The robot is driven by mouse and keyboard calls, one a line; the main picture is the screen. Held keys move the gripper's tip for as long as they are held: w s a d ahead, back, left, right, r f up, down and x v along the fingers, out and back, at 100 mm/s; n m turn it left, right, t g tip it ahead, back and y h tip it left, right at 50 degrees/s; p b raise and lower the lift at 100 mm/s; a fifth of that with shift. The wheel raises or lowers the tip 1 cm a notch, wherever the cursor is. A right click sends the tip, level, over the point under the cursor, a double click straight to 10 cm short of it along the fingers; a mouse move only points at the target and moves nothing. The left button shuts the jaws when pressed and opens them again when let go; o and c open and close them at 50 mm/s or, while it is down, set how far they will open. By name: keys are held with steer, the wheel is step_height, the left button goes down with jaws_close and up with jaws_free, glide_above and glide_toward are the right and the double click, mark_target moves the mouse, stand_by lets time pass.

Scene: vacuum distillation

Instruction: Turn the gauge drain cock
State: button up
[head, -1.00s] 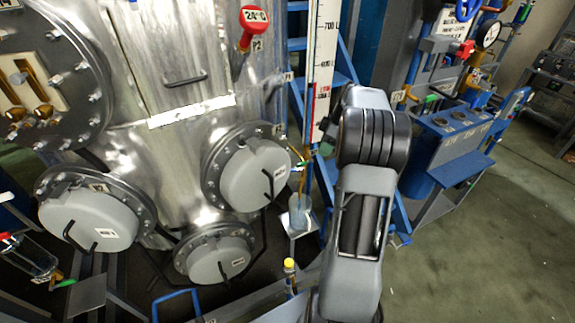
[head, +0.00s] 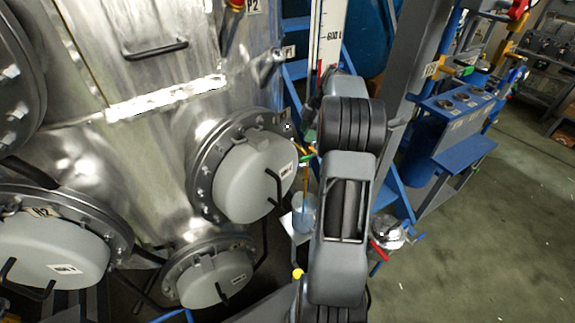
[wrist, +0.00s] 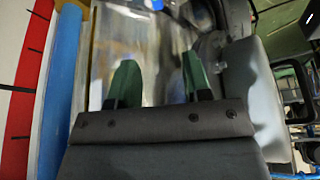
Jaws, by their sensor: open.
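The gauge scale (head: 329,40) stands upright right of the steel vessel in the head view. Below it, beside the round grey cover, a small drain cock with a green handle (head: 306,160) shows. The lower part of its yellow line drops toward a clear beaker (head: 304,212). My arm stands just right of the cock and hides what lies behind it. My gripper (wrist: 161,82) shows in the wrist view with two green fingers apart and nothing between them. The red and white gauge scale (wrist: 22,85) is at the left there. I cannot make out the cock in that view.
The grey round covers (head: 255,178) with black handles stick out of the vessel on the left. A blue frame (head: 398,190) and a silver canister (head: 387,232) are to the right of my arm. Open green floor (head: 490,240) lies further right.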

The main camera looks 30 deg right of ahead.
steer(key=p+x, duration=0.1)
steer(key=x, duration=1.3)
steer(key=shift+w+f+p, duration=0.15)
steer(key=shift+f+p, duration=0.05)
steer(key=shift+p, duration=0.1)
steer(key=shift+c, duration=0.3)
jaws_close()
